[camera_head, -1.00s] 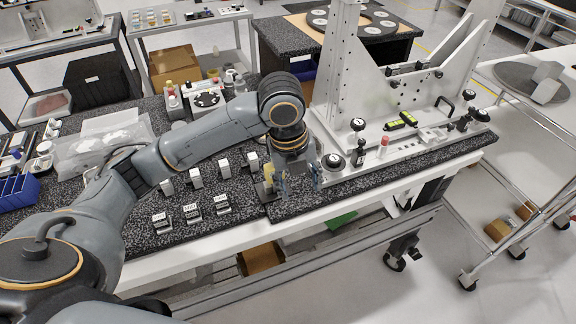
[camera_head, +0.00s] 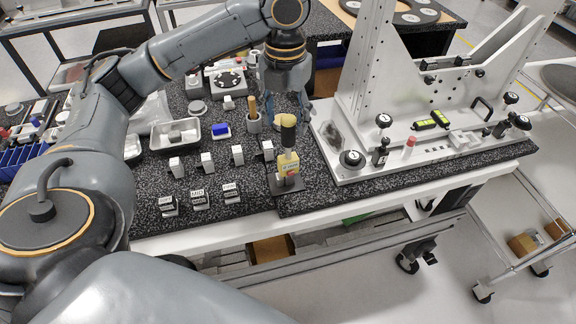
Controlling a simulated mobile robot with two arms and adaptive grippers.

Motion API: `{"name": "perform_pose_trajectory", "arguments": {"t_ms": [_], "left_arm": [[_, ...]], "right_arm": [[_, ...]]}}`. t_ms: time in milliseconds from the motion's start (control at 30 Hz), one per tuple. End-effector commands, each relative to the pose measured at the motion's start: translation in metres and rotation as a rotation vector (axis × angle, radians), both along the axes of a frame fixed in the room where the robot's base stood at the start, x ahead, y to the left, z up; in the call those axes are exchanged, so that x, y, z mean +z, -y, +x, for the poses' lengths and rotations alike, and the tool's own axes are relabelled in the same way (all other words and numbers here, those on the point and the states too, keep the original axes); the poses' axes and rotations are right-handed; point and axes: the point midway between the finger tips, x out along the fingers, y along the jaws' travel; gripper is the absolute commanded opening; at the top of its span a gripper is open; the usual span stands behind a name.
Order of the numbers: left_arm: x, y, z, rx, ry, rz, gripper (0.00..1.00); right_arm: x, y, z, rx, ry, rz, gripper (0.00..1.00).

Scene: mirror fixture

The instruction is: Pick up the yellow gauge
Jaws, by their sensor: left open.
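A yellow upright piece with a black top, which looks like the yellow gauge (camera_head: 288,165), stands on a small dark base near the table's front edge. My left gripper (camera_head: 285,112) is open and points down just behind and above it in the picture. Its fingers appear empty and apart from the gauge, though the black top overlaps them in this view. My right gripper is not in view.
Several small white-and-black blocks (camera_head: 199,198) stand on the left. A metal tray (camera_head: 176,138) and a wooden-handled tool in a cup (camera_head: 253,122) are behind them.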

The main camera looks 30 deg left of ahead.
Motion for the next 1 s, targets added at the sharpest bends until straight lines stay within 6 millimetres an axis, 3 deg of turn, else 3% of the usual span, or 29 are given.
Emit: {"name": "perform_pose_trajectory", "arguments": {"t_ms": [267, 600, 867, 1000], "left_arm": [[-0.021, 0.0, 0.0, 0.001, -0.001, 0.001, 0.56], [-0.066, 0.0, 0.004, 0.0, -0.001, 0.001, 0.56], [-0.07, 0.0, 0.005, 0.0, 0.002, 0.0, 0.56], [-0.07, 0.0, 0.005, 0.0, 0.002, 0.0, 0.31]], "right_arm": [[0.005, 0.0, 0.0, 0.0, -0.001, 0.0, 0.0], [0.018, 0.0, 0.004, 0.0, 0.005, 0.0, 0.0], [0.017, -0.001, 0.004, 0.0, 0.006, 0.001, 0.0], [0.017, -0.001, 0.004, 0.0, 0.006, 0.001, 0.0]]}}
